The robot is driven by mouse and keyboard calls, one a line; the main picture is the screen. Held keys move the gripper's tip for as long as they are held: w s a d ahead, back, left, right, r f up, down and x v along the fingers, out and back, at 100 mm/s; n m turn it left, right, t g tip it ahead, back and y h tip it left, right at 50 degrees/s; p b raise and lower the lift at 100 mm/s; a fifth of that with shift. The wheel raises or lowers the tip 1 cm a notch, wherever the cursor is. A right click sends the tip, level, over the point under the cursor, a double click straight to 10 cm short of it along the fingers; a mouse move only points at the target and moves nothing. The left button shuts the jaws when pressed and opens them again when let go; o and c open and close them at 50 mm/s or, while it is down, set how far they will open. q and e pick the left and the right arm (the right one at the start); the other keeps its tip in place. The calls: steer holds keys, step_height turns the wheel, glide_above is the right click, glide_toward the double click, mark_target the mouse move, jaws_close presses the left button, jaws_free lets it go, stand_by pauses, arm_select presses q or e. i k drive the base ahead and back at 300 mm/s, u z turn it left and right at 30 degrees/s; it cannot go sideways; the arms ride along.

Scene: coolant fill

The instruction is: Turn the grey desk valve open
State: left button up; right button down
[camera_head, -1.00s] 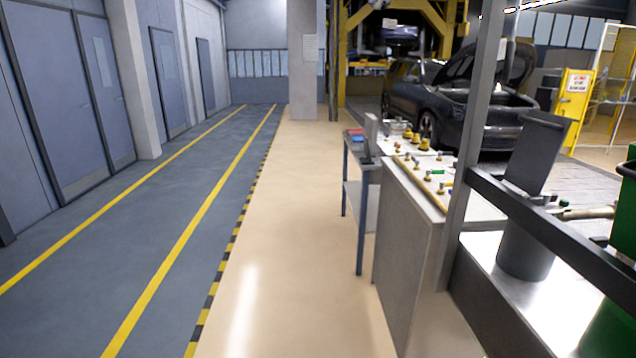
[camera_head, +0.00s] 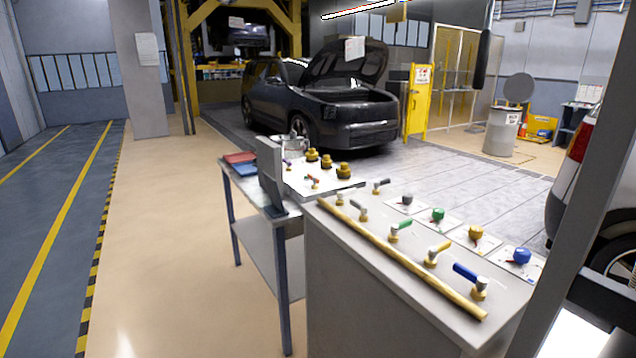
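A grey desk (camera_head: 345,270) stands at the right of the view, with a brass pipe (camera_head: 400,258) along its left edge. A lever valve with a grey handle (camera_head: 358,207) sits near the pipe's far end. Nearer along the row are valves with a green handle (camera_head: 401,228), a yellow handle (camera_head: 439,249) and a blue handle (camera_head: 466,273). I cannot tell from the handle whether the grey valve is open or shut. Neither of my grippers is in view.
Grey, green, yellow and blue knobs (camera_head: 438,214) line the desk's right side. A side table (camera_head: 268,205) adjoins the desk's far end. A grey post (camera_head: 592,190) stands at right. Clear beige floor (camera_head: 180,240) lies left; a dark car (camera_head: 320,105) is behind.

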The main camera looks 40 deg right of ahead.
mark_target(363, 209)
steer(key=i, duration=2.25)
steer(key=z, duration=3)
